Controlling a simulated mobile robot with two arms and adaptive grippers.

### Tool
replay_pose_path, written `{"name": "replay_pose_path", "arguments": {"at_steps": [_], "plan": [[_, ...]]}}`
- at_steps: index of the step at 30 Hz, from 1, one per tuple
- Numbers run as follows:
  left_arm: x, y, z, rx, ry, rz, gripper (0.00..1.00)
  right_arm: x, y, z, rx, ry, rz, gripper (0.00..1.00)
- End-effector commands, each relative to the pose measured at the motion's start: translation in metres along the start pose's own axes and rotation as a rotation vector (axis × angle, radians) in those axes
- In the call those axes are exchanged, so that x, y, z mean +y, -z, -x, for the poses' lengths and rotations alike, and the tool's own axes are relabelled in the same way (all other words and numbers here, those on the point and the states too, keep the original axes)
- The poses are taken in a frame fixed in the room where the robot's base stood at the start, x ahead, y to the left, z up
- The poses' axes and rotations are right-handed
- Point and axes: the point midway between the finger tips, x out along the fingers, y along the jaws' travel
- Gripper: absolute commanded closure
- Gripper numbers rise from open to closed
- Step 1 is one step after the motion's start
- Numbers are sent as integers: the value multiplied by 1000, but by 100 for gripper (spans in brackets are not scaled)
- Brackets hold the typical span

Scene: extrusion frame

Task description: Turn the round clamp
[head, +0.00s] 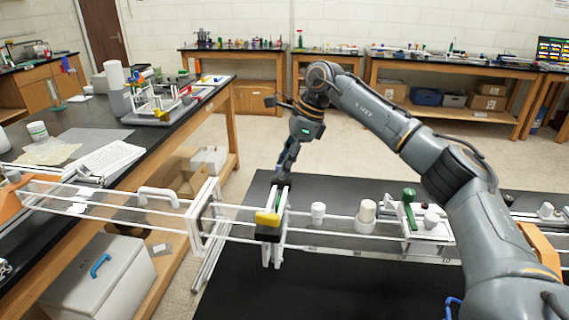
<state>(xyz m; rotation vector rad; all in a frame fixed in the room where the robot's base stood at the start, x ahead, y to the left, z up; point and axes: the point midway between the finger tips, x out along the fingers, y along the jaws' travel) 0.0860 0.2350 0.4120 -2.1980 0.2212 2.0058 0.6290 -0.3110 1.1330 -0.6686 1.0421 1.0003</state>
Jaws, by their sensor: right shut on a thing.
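My right arm reaches in from the right, and its gripper (283,176) points down at the far top of a white upright bracket (277,250) on the extrusion frame. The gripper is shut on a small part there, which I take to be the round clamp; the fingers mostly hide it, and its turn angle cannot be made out. A yellow piece (267,218) on a black block (267,235) sits on the near side of the same bracket, apart from the fingers. My left gripper is not in view.
White rails (340,232) run across the picture above a black table (340,285). White cylindrical parts (366,212) and a green-handled toggle clamp (410,205) stand right of the bracket. A white square frame (203,215) stands to the left. A wooden-legged bench (225,90) is farther left.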

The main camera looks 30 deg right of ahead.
Motion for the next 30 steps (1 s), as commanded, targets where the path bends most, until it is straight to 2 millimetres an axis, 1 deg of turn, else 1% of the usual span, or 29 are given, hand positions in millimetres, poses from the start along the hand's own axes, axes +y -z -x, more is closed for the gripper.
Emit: {"name": "replay_pose_path", "arguments": {"at_steps": [8,21,30], "plan": [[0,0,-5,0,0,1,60,1,0,-1,-1,53,-126,100],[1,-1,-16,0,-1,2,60,3,-1,-1,-2,198,-471,100],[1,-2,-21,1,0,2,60,3,-2,-1,-4,272,-653,100]]}}
